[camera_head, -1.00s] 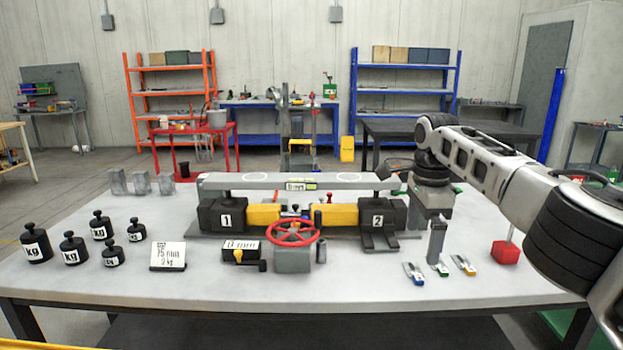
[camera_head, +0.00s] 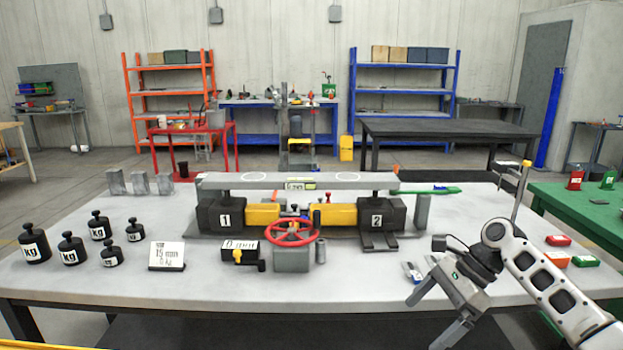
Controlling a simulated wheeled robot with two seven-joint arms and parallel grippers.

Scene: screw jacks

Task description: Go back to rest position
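My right gripper (camera_head: 424,322) is low at the right front of the grey table (camera_head: 330,289). Its two fingers are spread, pointing down and left, with nothing seen between them. It is apart from the jack rig, which has jack 1 (camera_head: 222,214), jack 2 (camera_head: 377,217), a long grey beam (camera_head: 330,181) lying across their tops and a red handwheel (camera_head: 290,233) in front. My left gripper is not in view.
Black kg weights (camera_head: 70,247) and a card (camera_head: 166,256) stand at the left. Small clips (camera_head: 411,272) lie near my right gripper, partly hidden. Red and green boxes (camera_head: 558,240) lie at the right, by a green table (camera_head: 590,212). The front middle is clear.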

